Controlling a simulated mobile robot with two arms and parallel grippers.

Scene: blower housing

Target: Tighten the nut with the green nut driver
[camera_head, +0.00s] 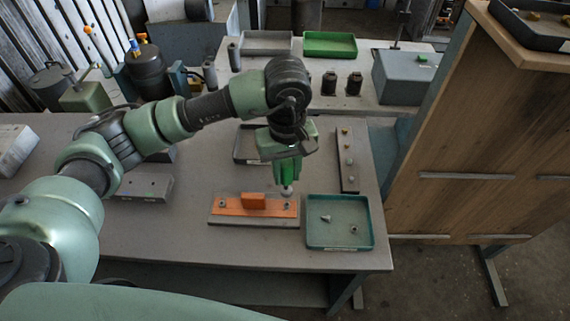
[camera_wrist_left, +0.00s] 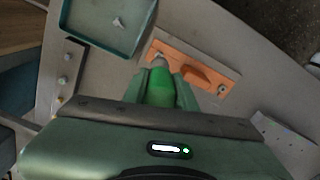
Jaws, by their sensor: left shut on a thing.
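My left gripper (camera_head: 286,170) is shut on the green nut driver (camera_wrist_left: 160,87) and holds it pointing down. In the head view the driver's grey tip is at the right end of the orange plate (camera_head: 235,208), over or on the nut there; I cannot tell whether it touches. A nut (camera_head: 222,204) shows at the plate's left end, and in the left wrist view (camera_wrist_left: 222,89). My right gripper is not in view.
A teal tray (camera_head: 340,246) with small metal parts stands right of the plate. A grey strip (camera_head: 349,180) with small knobs lies behind it. A grey block (camera_head: 145,188) lies to the left. The table's front is clear.

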